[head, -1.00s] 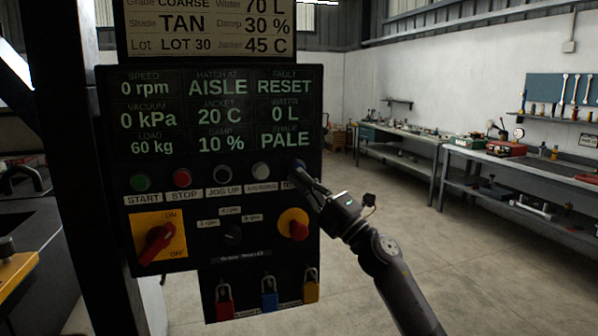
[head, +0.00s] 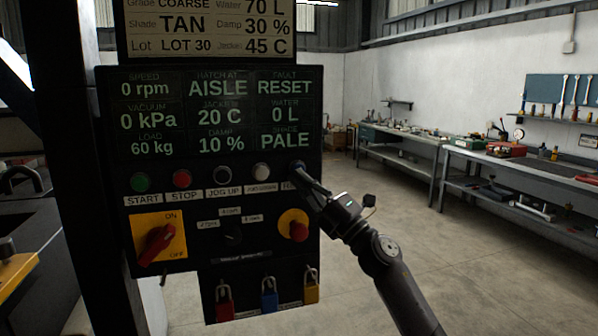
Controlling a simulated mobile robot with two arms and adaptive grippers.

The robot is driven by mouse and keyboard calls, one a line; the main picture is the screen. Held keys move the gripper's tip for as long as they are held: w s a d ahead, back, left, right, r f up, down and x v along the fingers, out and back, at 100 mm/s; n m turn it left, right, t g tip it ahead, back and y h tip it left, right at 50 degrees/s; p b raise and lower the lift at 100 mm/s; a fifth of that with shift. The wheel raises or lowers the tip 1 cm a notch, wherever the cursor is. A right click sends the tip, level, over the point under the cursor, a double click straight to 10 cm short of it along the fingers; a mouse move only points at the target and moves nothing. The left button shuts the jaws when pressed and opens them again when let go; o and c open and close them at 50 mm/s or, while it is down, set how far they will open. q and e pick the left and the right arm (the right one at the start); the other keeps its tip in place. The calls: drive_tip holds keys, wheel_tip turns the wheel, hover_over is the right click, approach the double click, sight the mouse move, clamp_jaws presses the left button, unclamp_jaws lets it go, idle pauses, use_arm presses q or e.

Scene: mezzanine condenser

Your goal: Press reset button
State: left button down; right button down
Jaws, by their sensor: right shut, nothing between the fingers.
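A black control panel (head: 118,235) stands upright in front of me, with a row of round buttons under its readouts. The readout marked FAULT reads RESET. The rightmost button (head: 296,167), dark blue, shows only in part behind my right gripper; its label is mostly covered. My right gripper (head: 302,173) is shut and empty, its fingertips at that button. I cannot tell whether they touch it or press it in. My left gripper is not in view.
Other buttons are green (head: 140,182), red (head: 181,178), black and white (head: 261,172). Below are a red rotary switch (head: 157,243), a red knob on yellow (head: 294,225) and hanging padlocks (head: 269,296). Workbenches (head: 520,166) line the right wall; the floor between is clear.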

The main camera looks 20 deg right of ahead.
drive_tip(key=shift+w, duration=0.15)
drive_tip(key=shift+w, duration=0.3)
drive_tip(key=shift+w+b, duration=0.4)
drive_tip(key=shift+b, duration=0.1)
idle(0.6)
drive_tip(key=shift+s, duration=0.15)
drive_tip(key=shift+s+p, duration=0.55)
drive_tip(key=shift+s, duration=0.2)
drive_tip(key=s+p, duration=0.2)
drive_tip(key=s, duration=0.3)
drive_tip(key=shift+d, duration=0.1)
